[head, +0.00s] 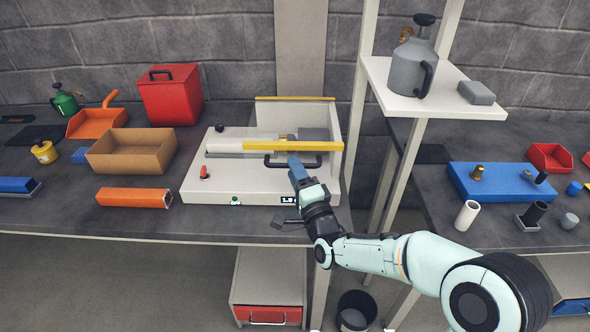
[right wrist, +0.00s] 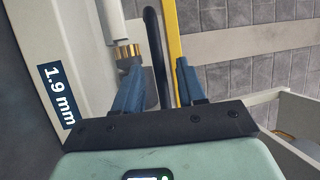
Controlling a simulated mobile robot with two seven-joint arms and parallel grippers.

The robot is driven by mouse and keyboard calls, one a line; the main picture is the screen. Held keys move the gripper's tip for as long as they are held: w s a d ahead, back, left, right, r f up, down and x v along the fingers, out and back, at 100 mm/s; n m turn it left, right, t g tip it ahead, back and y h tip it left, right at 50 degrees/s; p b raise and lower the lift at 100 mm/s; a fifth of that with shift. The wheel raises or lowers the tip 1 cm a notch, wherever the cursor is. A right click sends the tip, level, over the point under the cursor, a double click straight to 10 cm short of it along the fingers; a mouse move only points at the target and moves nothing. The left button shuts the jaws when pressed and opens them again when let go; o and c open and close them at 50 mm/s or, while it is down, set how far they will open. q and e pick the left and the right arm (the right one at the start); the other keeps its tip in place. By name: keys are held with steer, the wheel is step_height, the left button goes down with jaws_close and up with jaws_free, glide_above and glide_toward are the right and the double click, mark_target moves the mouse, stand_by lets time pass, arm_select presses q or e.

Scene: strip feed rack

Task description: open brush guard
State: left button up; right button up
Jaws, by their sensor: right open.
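The brush guard's yellow bar (head: 293,146) runs across the right part of the white machine (head: 230,183), with a black handle (head: 267,163) along its front. Whether the guard is raised at all is hard to tell. My right gripper (head: 295,163) is at the handle's right part. In the right wrist view, its blue fingers (right wrist: 157,70) are open, one on each side of the black handle (right wrist: 152,40); contact is not clear. A brass-coloured part (right wrist: 127,51) shows near the left finger. My left gripper is out of view.
A red knob (head: 204,172) and a "1.9 mm" display (right wrist: 58,95) are on the machine. An orange tube (head: 134,197), a brown box (head: 133,152) and a red bin (head: 171,95) stand left. A shelf post (head: 396,180) rises close on the right.

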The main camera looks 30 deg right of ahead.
steer(key=shift+w, duration=0.35)
jaws_close()
steer(key=shift+r, duration=0.1)
